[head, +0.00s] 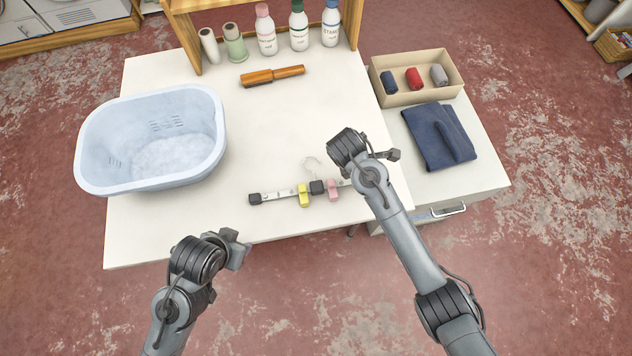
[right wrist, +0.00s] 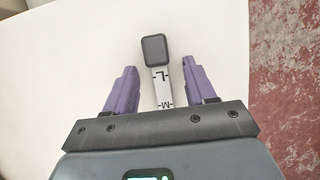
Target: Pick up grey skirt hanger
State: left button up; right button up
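The skirt hanger (head: 284,195) lies on the white table near its front edge. It has a pale bar, dark end pieces, a dark centre block, a yellow clip, a pink clip and a thin hook pointing away. My right arm hides its right end in the head view. In the right wrist view, a bar end with a dark cap and size letters (right wrist: 161,78) lies between the spread purple fingers of my right gripper (right wrist: 160,68), with gaps on both sides. My left gripper (head: 238,249) is off the table's front edge, away from the hanger; its fingers are unclear.
A pale blue basket (head: 105,182) stands at the left of the table. A wooden-handled tool (head: 272,76) and several bottles under a wooden shelf (head: 188,42) are at the back. At right are a box of rolls (head: 400,98) and folded navy cloth (head: 432,130). The table's middle is clear.

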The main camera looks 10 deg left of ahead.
aim_at(303, 186)
jog(key=c, duration=0.9)
grip_shut()
jog(key=shift+r, duration=0.1)
jog(key=shift+r, duration=0.6)
notch_tip(303, 186, up, 2)
jog(key=shift+r, duration=0.25)
jog(key=s+a, duration=0.2)
jog(key=a, duration=0.3)
jog(key=s+a, duration=0.2)
jog(key=a, duration=0.4)
jog(key=s+a, duration=0.2)
jog(key=a, duration=0.3)
jog(key=shift+s+a+f, duration=0.15)
jog(key=shift+s+a, duration=0.2)
jog(key=shift+s, duration=0.05)
